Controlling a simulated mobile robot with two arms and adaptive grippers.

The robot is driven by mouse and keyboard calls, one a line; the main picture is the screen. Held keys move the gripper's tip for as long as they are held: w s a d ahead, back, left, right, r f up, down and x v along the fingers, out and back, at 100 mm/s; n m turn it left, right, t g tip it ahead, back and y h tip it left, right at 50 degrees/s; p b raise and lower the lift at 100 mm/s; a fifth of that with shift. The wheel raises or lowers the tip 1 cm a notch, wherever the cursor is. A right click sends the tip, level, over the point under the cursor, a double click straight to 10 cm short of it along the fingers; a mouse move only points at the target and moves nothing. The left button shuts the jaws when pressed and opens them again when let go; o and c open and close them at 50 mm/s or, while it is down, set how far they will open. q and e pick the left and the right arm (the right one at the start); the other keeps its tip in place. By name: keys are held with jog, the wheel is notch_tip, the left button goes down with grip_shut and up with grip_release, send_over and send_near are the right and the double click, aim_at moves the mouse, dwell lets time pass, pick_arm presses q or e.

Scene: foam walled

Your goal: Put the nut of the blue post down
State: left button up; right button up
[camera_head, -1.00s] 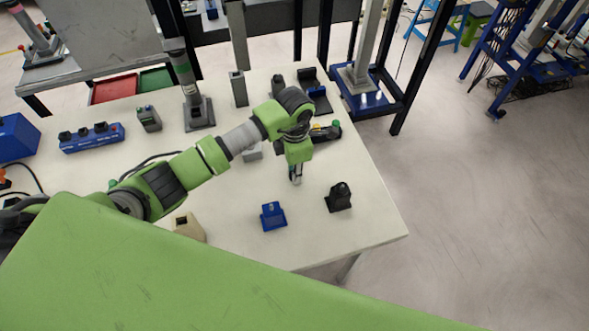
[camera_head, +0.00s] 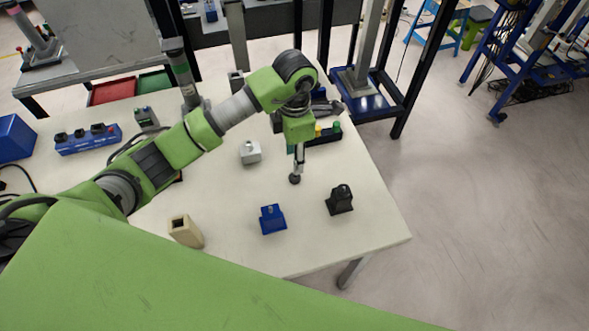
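The blue post (camera_head: 272,219) stands on the white table near its front edge, a blue block with a short, paler pin on top. No nut is clearly visible on it. My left gripper (camera_head: 296,170) points down over the table, behind and slightly right of the blue post and apart from it. A small dark round shape shows at its tip; I cannot tell whether it is a held nut or the fingertips. My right gripper is not in view.
A black post (camera_head: 340,200) stands right of the blue one, a beige block (camera_head: 186,231) to the left. A grey-white block (camera_head: 250,152) and a dark holder with coloured pieces (camera_head: 325,134) lie farther back. The front right table (camera_head: 360,240) is clear.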

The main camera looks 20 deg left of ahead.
pick_arm(q)
jog(key=shift+r+b, duration=0.35)
jog(key=shift+r, duration=1.7)
